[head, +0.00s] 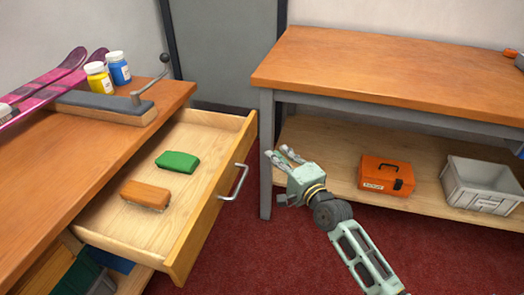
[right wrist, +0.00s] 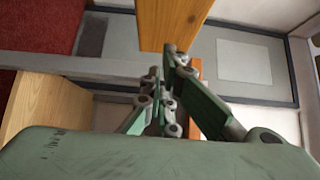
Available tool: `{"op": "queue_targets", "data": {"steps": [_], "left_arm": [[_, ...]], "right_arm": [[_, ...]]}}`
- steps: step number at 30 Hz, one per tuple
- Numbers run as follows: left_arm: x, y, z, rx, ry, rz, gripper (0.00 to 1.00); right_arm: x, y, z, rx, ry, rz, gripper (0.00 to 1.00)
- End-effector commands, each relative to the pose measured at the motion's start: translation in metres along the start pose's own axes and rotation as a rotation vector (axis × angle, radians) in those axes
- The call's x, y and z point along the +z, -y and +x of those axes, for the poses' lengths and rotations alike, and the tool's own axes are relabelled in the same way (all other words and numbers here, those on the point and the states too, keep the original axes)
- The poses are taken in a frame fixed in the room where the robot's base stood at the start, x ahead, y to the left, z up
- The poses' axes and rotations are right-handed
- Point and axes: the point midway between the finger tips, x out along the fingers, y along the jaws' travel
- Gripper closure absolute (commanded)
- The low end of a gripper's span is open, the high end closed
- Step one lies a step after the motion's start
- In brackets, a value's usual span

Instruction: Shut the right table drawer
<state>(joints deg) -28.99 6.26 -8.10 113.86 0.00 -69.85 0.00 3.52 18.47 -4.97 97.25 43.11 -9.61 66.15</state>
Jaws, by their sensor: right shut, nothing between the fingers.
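The drawer (head: 212,207) of the left-hand table is pulled well out, with its bar handle (head: 236,182) on the front. Inside lie a green block (head: 178,161) and a brown brush-like block (head: 146,195). My right gripper (head: 279,156) is to the right of the drawer front, apart from the handle, its fingers pointing up and left. It is shut and empty; its fingers also show in the right wrist view (right wrist: 164,75). The handle cannot be made out in the right wrist view. My left gripper is not in view.
The left table (head: 70,155) carries skis (head: 62,78), two jars (head: 108,72) and a clamp-like tool (head: 105,105). A second table (head: 390,75) at right has a lower shelf with an orange box (head: 386,177) and a grey crate (head: 482,184). Red carpet (head: 250,255) lies clear before the drawer.

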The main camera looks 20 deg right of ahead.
Motion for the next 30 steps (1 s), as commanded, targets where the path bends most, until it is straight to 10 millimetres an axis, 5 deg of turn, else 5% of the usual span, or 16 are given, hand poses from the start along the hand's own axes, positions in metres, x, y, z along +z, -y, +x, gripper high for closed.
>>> {"op": "queue_targets", "data": {"steps": [10, 30], "left_arm": [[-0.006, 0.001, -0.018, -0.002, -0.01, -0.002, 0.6], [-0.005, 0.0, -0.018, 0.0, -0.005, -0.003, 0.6]], "right_arm": [[0.021, 0.0, 0.047, -0.001, 0.0, 0.003, 1.0], [0.026, -0.001, 0.056, 0.0, -0.001, -0.001, 1.0]]}}
